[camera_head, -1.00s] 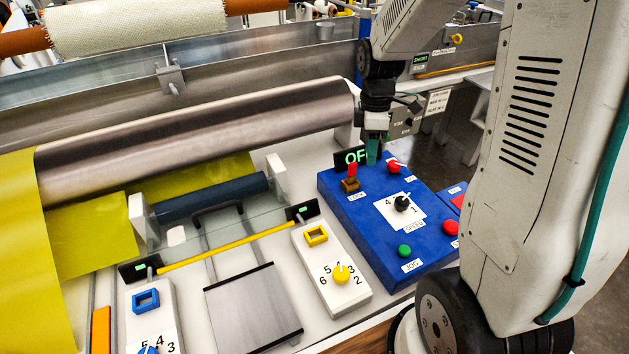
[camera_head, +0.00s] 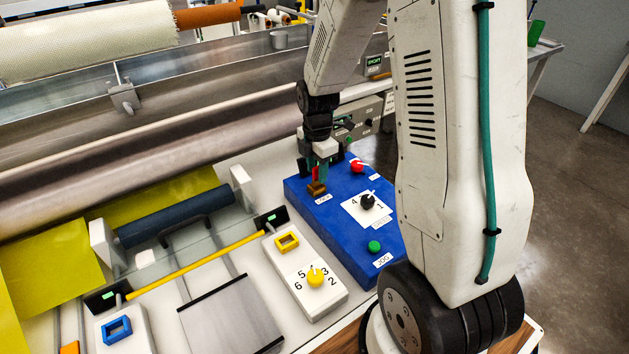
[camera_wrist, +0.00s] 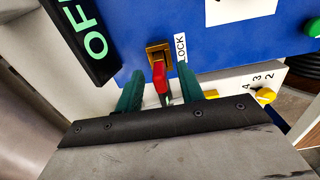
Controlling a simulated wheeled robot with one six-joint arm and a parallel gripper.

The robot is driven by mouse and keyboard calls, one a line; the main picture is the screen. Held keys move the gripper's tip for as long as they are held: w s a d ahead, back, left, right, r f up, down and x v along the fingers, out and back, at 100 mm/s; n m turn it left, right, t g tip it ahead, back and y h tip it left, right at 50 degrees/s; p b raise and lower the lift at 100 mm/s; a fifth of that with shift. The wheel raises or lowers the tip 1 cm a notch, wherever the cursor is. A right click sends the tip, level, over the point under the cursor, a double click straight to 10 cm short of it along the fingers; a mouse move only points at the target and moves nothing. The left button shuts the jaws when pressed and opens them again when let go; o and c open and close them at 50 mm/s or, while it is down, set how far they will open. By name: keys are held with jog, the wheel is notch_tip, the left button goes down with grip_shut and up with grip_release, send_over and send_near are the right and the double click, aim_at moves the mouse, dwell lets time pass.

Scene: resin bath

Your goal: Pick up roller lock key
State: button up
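The roller lock key is a red key (camera_wrist: 160,76) in a brass lock block (camera_wrist: 158,50) beside the LOCK label on the blue control panel (camera_wrist: 220,50). In the head view the brass block (camera_head: 317,188) shows at the panel's left edge, with the red key (camera_head: 315,173) just above it. My gripper (camera_wrist: 161,92) has its two green fingers apart, one on each side of the red key, with gaps visible in the wrist view. In the head view my gripper (camera_head: 322,155) hangs over the key and partly hides it.
The black OFF display (camera_wrist: 90,40) stands close to the lock. A red knob (camera_head: 357,166), a black dial (camera_head: 367,201) and a green button (camera_head: 374,246) are on the panel. A white box with a yellow dial (camera_head: 315,278) stands in front. The metal roller (camera_head: 200,130) lies behind.

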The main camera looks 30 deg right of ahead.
jog(key=shift+f, duration=0.1)
jog(key=shift+c, duration=0.4)
grip_shut()
jog(key=shift+r, duration=0.2)
